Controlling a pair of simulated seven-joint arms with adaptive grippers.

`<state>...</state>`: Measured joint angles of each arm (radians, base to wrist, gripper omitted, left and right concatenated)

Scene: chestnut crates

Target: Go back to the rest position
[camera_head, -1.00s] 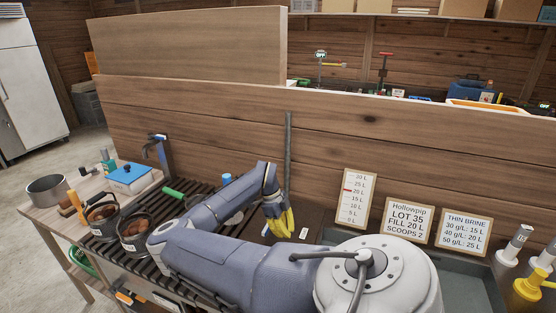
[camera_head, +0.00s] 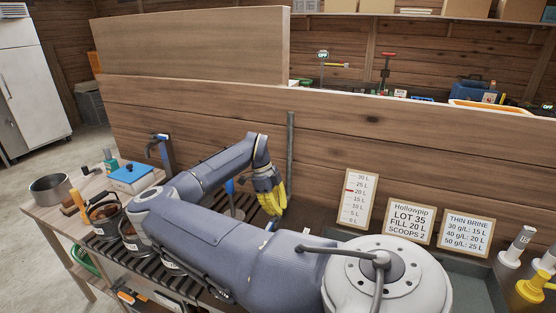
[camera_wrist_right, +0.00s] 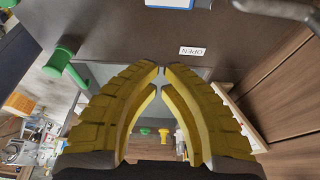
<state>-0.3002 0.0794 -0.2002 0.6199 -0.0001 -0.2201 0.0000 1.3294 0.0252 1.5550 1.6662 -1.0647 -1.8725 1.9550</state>
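My right gripper (camera_head: 271,195) is in front of the wooden wall, above the back of the bench. Its yellow fingers point down in the head view. In the right wrist view the same gripper (camera_wrist_right: 163,70) has its fingertips almost together, with nothing held between them. My right arm reaches across the slatted rack from the lower right. My left gripper is not in view.
Two dark buckets (camera_head: 105,218) stand on the rack at the left, partly behind my arm. A blue-topped box (camera_head: 132,177) and a metal pot (camera_head: 48,189) are farther left. Sign boards (camera_head: 408,222) lean at the right. A green handle (camera_wrist_right: 60,58) shows in the wrist view.

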